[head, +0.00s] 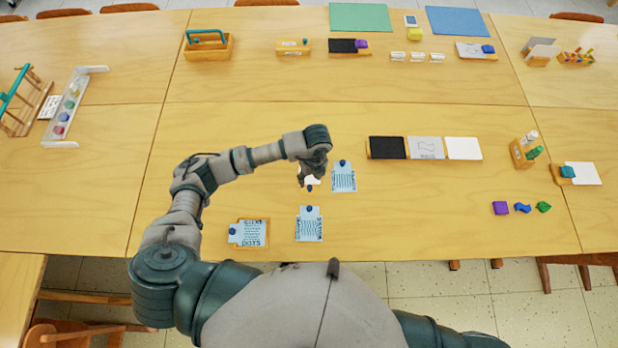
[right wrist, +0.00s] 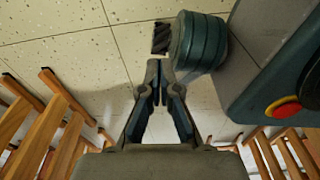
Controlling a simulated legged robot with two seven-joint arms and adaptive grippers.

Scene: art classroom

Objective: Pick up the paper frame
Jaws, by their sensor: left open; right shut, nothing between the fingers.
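I cannot tell for sure which thing is the paper frame. My left gripper (head: 309,180) is open and points down at the table, over a small white piece with a blue knob (head: 310,188), which it partly hides. A pale blue printed sheet with a blue knob (head: 344,178) lies just right of it. Another printed sheet (head: 309,226) lies nearer to me. A third sheet (head: 250,234), on a wooden backing, lies to its left. In the right wrist view my right gripper (right wrist: 157,68) is shut and empty, over the floor beside my body.
Black, grey and white panels (head: 425,148) stand in a wooden holder to the right. Small purple, blue and green pieces (head: 522,208) lie near the right front. A wooden toolbox (head: 208,45) stands at the back left. The table's left middle is clear. Wooden chairs (right wrist: 40,130) stand below.

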